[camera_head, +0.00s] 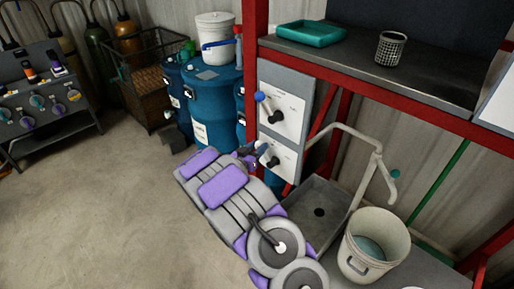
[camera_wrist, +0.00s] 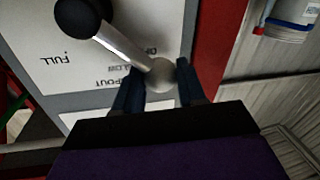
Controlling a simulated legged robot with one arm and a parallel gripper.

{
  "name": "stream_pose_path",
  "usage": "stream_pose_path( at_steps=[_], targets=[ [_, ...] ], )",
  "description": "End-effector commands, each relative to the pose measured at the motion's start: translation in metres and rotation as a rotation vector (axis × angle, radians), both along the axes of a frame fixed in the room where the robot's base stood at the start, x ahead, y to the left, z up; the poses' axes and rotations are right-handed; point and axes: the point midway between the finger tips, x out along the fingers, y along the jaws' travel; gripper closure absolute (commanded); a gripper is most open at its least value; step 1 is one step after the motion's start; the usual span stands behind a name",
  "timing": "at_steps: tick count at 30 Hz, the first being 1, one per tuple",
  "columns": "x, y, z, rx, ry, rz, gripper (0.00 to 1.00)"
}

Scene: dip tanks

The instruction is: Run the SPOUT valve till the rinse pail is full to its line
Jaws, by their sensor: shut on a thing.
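The SPOUT valve plate (camera_wrist: 110,75) fills the wrist view, its lettering upside down, with FULL at the left. Its lever (camera_wrist: 122,40) runs from a black hub (camera_wrist: 83,15) to a silver ball knob. My gripper (camera_wrist: 160,84) is shut on that knob. In the head view my gripper (camera_head: 250,152) is at the lower valve panel (camera_head: 285,160), and the lever tilts up-left. The cream pail (camera_head: 375,262) stands upright below the pipe spout (camera_head: 391,190). Bluish water (camera_head: 368,248) shows low inside it. I cannot make out a fill line or a stream.
Another valve panel (camera_head: 292,105) with a blue-knobbed lever is just above. A grey sink basin (camera_head: 310,190) lies left of the pail. A red frame (camera_head: 250,60) carries a shelf with a teal tray (camera_head: 310,33) and mesh cup (camera_head: 390,48). Blue drums (camera_head: 212,105) stand behind; open floor lies left.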

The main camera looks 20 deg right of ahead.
Motion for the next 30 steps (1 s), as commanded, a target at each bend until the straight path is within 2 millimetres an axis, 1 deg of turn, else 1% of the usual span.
stream_pose_path(
  at_steps=[5,11,17,21,30],
  targets=[
    [0.0,0.001,0.001,0.005,-0.017,0.004,1.0],
    [-0.004,0.0,0.005,0.033,-0.096,0.003,1.0],
    [-0.014,-0.004,0.008,0.084,-0.225,0.005,1.0],
    [-0.022,-0.006,0.014,0.118,-0.329,0.004,1.0],
    [-0.036,-0.012,0.02,0.179,-0.498,0.004,1.0]
  ],
)
